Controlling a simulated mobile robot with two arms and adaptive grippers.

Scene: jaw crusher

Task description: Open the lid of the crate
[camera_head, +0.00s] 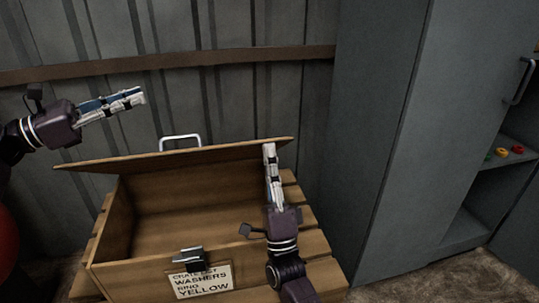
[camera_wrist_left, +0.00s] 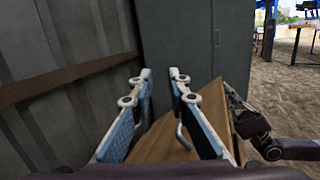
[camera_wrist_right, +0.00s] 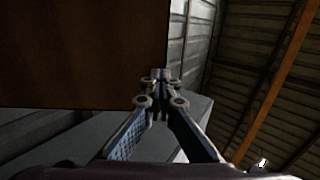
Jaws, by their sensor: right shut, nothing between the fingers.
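The wooden crate (camera_head: 125,272) stands open at the front, with its empty-looking inside visible. Its lid (camera_head: 110,164) is raised along the back, and a metal handle (camera_head: 180,139) shows above its upper edge. The lid and handle also show below the fingers in the left wrist view (camera_wrist_left: 153,144). My right gripper (camera_head: 269,148) is shut and empty at the lid's right end; whether it touches is unclear. A dark brown panel, seemingly the lid, fills the upper left of the right wrist view (camera_wrist_right: 80,55). My left gripper (camera_head: 138,97) is open and empty, above and left of the lid.
The crate rests on a slatted wooden pallet (camera_head: 325,272). A corrugated metal wall (camera_head: 230,100) with a brown rail (camera_head: 200,62) stands close behind. A tall grey cabinet (camera_head: 375,120) stands at right, beside a shelf with small coloured rings (camera_head: 502,152). A latch (camera_head: 188,259) and label (camera_head: 203,283) are on the crate's front.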

